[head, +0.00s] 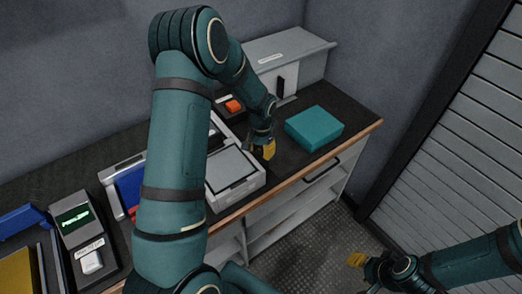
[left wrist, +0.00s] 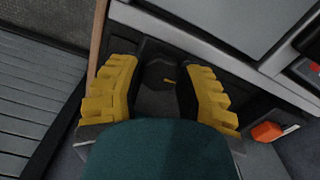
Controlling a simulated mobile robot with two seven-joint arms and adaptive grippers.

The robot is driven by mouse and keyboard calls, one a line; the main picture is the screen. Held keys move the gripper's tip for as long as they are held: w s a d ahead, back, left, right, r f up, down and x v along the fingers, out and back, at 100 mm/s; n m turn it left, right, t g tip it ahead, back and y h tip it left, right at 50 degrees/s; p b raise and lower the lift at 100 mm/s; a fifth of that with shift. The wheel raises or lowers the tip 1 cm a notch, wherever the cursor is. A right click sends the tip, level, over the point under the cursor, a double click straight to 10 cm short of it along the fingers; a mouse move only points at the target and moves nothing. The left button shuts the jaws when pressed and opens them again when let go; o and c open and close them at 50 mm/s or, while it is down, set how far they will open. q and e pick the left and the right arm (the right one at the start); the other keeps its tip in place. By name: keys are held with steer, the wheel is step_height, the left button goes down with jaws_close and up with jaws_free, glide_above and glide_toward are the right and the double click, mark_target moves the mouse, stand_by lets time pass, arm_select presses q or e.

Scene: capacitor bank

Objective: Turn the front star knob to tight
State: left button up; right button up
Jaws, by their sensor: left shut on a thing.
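The front star knob (left wrist: 158,74) shows in the left wrist view as a dark, lobed piece with a small yellow mark on it. It sits between the two yellow fingers of my left gripper (left wrist: 160,92), which is shut on it. Part of the knob is hidden by the fingers and the teal body of the gripper. In the head view my left gripper (head: 263,150) is low over the bench, by the right side of a light grey case, and hides the knob. My right gripper (head: 357,260) is away from the bench at the lower right; its opening is unclear.
A teal box (head: 314,128) lies right of my left gripper. Behind stand a grey cabinet (head: 290,50) and an orange switch (head: 233,105). The light grey case (head: 252,183) is close on the left. A device with a green display (head: 74,217) stands far left.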

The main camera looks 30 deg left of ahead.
mark_target(261, 151)
arm_select(q)
steer(key=shift+m, duration=0.4)
steer(key=o, duration=1.2)
step_height(261, 151, up, 12)
steer(key=shift+r, duration=0.1)
